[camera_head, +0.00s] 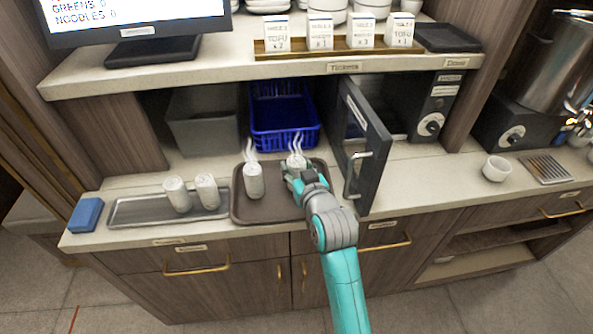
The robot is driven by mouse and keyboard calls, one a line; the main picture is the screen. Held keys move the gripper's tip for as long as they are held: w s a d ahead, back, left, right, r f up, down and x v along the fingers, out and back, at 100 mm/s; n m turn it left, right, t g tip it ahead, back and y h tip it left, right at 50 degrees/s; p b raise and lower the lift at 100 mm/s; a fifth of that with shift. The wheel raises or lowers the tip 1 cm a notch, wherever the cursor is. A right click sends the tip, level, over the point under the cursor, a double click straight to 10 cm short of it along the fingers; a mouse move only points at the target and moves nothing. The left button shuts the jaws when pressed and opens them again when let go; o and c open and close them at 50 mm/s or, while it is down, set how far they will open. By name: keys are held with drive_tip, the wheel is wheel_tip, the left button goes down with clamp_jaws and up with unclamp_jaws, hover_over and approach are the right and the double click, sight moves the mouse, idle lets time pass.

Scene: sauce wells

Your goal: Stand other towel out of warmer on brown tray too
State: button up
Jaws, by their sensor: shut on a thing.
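The brown tray (240,214) lies on the counter. A white rolled towel (253,183) stands upright on its left part, with wisps of steam above it. My gripper (294,170) is over the tray's right part, shut on another steaming white towel (296,160). Only the top of this towel shows; the gripper hides the rest, so I cannot tell whether its base touches the tray. The warmer (424,112) is the dark box under the shelf at right. Its door (367,150) stands open towards the front, just right of my gripper.
A metal tray (150,212) at left bears two white rolls (177,194) without steam. A blue sponge (86,214) lies beside it. A blue basket (284,127) and a grey bin (203,132) stand behind. A white cup (496,168) is at right. The shelf overhangs the back.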

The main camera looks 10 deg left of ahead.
drive_tip(key=shift+f, duration=0.7)
drive_tip(key=o, duration=1.2)
drive_tip(key=shift+f, duration=0.1)
drive_tip(key=shift+c, duration=0.2)
drive_tip(key=shift+s+d, duration=0.15)
drive_tip(key=shift+s, duration=0.05)
drive_tip(key=v, duration=1.1)
drive_tip(key=shift+s+d, duration=0.15)
drive_tip(key=shift+s, duration=0.1)
